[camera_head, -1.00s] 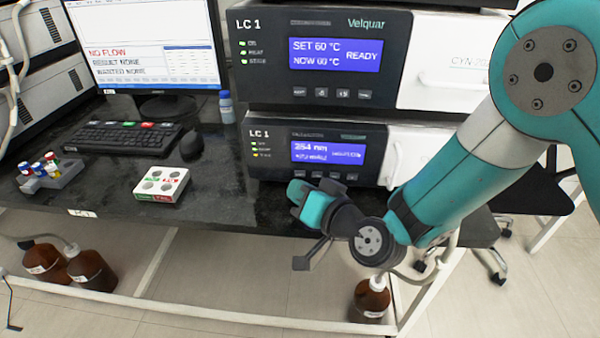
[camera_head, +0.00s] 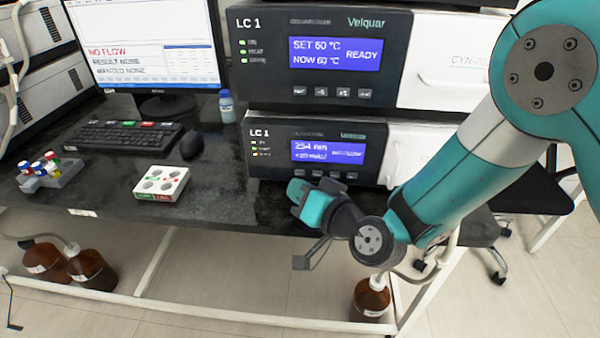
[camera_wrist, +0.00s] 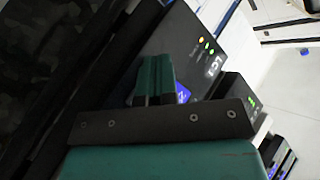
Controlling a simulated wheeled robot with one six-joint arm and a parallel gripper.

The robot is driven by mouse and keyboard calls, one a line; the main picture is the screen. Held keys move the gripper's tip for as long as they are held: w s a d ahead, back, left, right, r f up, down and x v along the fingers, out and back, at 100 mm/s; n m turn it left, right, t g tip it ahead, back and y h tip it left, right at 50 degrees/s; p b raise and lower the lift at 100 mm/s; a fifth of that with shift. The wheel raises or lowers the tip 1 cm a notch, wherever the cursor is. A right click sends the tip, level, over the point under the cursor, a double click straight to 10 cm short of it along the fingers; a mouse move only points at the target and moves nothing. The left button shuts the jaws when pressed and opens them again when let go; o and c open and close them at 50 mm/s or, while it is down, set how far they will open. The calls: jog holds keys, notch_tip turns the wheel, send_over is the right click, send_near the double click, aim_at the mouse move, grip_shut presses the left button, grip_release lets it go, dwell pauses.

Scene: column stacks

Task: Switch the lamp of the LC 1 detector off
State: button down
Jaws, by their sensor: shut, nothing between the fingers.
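The LC 1 detector (camera_head: 272,160) is the lower dark module on the bench, with a blue screen (camera_head: 328,152) reading 254 nm. A row of small buttons (camera_head: 335,175) runs below the screen; their labels are too small to read. My gripper (camera_head: 296,190) is shut and empty, its tips just below the left end of that row. I cannot tell whether they touch the front. In the wrist view my fingers (camera_wrist: 152,80) lie across the detector's front (camera_wrist: 185,50), hiding most of its screen and the buttons.
The LC 1 oven module (camera_head: 270,70), reading SET 60 °C and READY, sits above the detector. A white sample rack (camera_head: 162,184), mouse (camera_head: 192,145), keyboard (camera_head: 122,136) and vial holder (camera_head: 50,178) stand to the left. A brown bottle (camera_head: 371,299) is below the bench.

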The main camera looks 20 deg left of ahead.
dwell(0.8)
jog(key=shift+w+a, duration=0.15)
jog(key=shift+w, duration=0.25)
jog(key=shift+w, duration=0.4)
dwell(0.5)
jog(key=shift+s, duration=0.1)
jog(key=shift+s+b, duration=0.3)
jog(key=shift+s, duration=0.45)
jog(key=shift+s+d+f+b, duration=0.1)
jog(key=shift+s+d+b, duration=0.2)
jog(key=shift+s, duration=0.35)
jog(key=shift+s+d+b, duration=0.1)
jog(key=shift+s+b, duration=0.3)
jog(key=shift+s, duration=0.2)
jog(key=shift+s+d+b, duration=0.15)
jog(key=shift+s+b, duration=0.05)
jog(key=shift+s, duration=0.4)
jog(key=shift+s+d+b, duration=0.15)
jog(key=shift+s, duration=0.4)
